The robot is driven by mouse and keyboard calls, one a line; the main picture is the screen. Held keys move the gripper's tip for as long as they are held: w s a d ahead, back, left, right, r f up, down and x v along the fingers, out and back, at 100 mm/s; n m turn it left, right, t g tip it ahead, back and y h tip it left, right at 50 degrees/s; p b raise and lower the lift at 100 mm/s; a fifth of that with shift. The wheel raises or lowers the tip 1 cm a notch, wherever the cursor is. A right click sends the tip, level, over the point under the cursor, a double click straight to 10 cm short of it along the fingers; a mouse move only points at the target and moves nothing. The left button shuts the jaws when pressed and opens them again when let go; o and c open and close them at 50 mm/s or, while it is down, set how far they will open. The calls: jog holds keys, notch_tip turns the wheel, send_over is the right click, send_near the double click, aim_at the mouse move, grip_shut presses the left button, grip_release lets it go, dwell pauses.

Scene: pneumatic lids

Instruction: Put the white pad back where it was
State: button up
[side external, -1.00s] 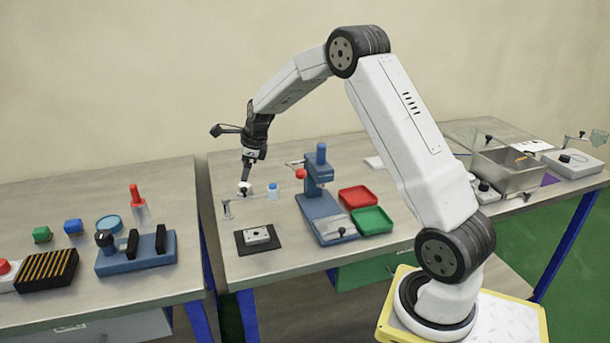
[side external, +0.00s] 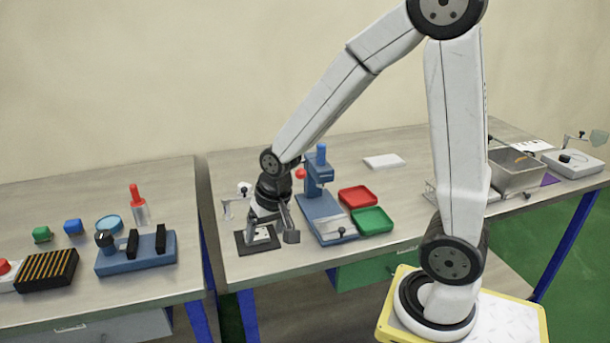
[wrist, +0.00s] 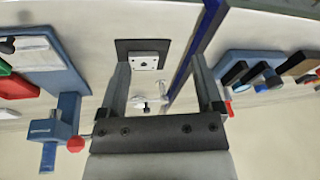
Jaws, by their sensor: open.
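A flat plain white pad (side external: 384,161) lies on the table behind the red and green trays. A smaller pale plate with dark holes (wrist: 146,60) lies on a dark square mat (wrist: 124,44) near the table's front left; I cannot tell which of the two the task means. My gripper (wrist: 160,62) is open and points down over the mat, its fingers apart on either side of the plate in the wrist view. In the side view my gripper (side external: 270,234) partly hides the plate and mat. I cannot tell whether the fingers touch the plate.
A blue press (side external: 320,185) stands just right of my gripper, with a red tray (side external: 358,197) and green tray (side external: 372,220) beyond. A small metal stand (side external: 228,208) is close behind. A gap separates the left table, holding a blue fixture (side external: 137,258).

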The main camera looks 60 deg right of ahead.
jog(key=s+a+f+n, duration=0.1)
jog(key=s+a+n, duration=0.1)
jog(key=s+n, duration=0.4)
jog(key=shift+s+a, duration=0.15)
jog(key=shift+a, duration=0.15)
